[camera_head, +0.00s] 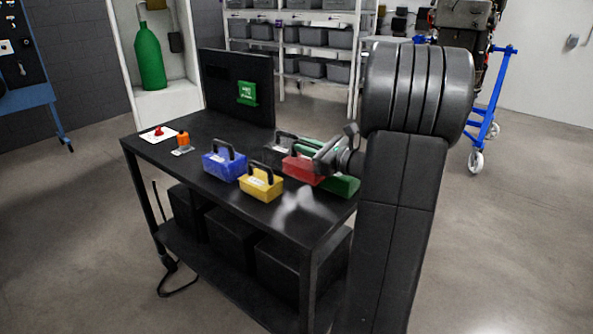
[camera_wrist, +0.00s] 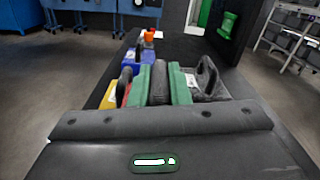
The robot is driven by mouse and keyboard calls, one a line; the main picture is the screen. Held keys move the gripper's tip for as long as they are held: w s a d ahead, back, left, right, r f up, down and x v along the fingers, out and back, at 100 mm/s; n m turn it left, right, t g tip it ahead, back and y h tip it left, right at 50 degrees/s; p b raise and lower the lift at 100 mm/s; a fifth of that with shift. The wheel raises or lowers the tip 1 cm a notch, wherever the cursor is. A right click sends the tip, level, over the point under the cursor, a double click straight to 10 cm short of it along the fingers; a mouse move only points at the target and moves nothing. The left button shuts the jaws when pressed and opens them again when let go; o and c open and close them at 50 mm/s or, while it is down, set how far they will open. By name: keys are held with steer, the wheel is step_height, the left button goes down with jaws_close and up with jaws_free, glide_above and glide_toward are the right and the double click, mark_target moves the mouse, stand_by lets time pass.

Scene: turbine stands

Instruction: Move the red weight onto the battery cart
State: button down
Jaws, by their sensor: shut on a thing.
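The red weight (camera_head: 303,170) sits on the black cart top (camera_head: 170,160) behind the yellow weight. Only a sliver of it shows in the wrist view (camera_wrist: 126,97), left of centre beside its dark handle. The green weight (camera_head: 343,186) lies just behind and right of the red one. In the wrist view the green weight (camera_wrist: 181,86) is centred in front of my gripper, with a dark upright handle along its middle. My gripper (camera_head: 328,158) is at the green weight and looks shut on its handle. The fingertips are hidden in both views.
A blue weight (camera_head: 224,164), a yellow weight (camera_head: 261,184) and a grey weight (camera_wrist: 207,80) crowd close by. An orange item (camera_head: 183,139) and a white plate with a red knob (camera_head: 158,133) stand at the far left. A dark upright panel (camera_head: 225,85) edges the cart's back.

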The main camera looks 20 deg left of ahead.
mark_target(307, 170)
steer(key=shift+f+b, duration=0.5)
steer(key=shift+f, duration=3)
steer(key=shift+f, duration=0.15)
steer(key=c, duration=1.4)
jaws_free()
steer(key=shift+o, duration=0.2)
steer(key=v, duration=1.2)
